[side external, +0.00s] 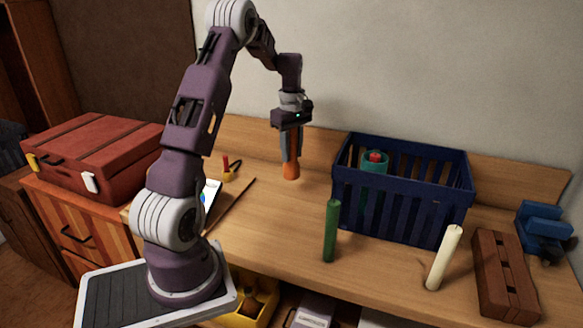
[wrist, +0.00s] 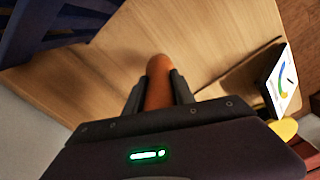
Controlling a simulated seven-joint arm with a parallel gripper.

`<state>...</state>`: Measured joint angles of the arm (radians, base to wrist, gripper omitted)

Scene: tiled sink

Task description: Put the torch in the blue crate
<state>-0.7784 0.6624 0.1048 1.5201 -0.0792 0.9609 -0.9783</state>
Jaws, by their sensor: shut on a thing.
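The orange torch (side external: 291,171) is upright at the back of the wooden worktop, left of the crate. My gripper (side external: 291,152) points down and is shut on its upper part. In the wrist view the torch (wrist: 158,82) sits between the two fingers of my gripper (wrist: 158,92). Its lower end is at or just above the worktop; I cannot tell which. The blue crate (side external: 395,214) stands to the right with slatted walls and an open top. It holds a teal thing with a red top (side external: 375,160). A corner of the crate shows at the wrist view's upper left (wrist: 45,22).
A green candle (side external: 331,232) and a cream candle (side external: 443,258) stand in front of the crate. A brown block (side external: 505,275) and a blue device (side external: 544,230) are at the right. A red toolbox (side external: 95,155) is at the left. The worktop between torch and crate is clear.

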